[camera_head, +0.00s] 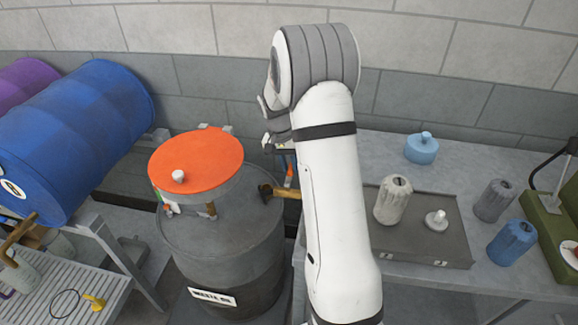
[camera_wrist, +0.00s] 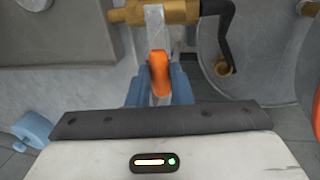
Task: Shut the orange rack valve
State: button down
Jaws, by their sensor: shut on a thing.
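The orange rack valve shows in the wrist view as a brass body (camera_wrist: 185,13) at the top, with a flat metal lever and an orange grip (camera_wrist: 160,62) pointing toward me. My gripper (camera_wrist: 160,88) has its blue fingers on both sides of the orange grip and is shut on it. In the head view my white arm hides most of the valve and gripper. A small orange piece (camera_head: 288,177) shows just left of the arm, beside the grey drum; I cannot tell for certain that it is the grip.
A grey drum (camera_head: 225,250) with an orange round top (camera_head: 210,150) stands left of my arm. A blue barrel (camera_head: 80,130) lies on a rack at left. A bench (camera_head: 360,155) at right holds a grey tray (camera_head: 430,235), several containers and a light-blue can (camera_head: 421,150).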

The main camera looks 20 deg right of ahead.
jog(key=c, duration=1.3)
grip_release()
jog(key=shift+r, duration=0.1)
notch_tip(320, 180, up, 8)
jog(key=a+b, duration=0.1)
jog(key=shift+w+a+f, duration=0.15)
jog(key=shift+w+f, duration=0.1)
jog(key=shift+w, duration=0.2)
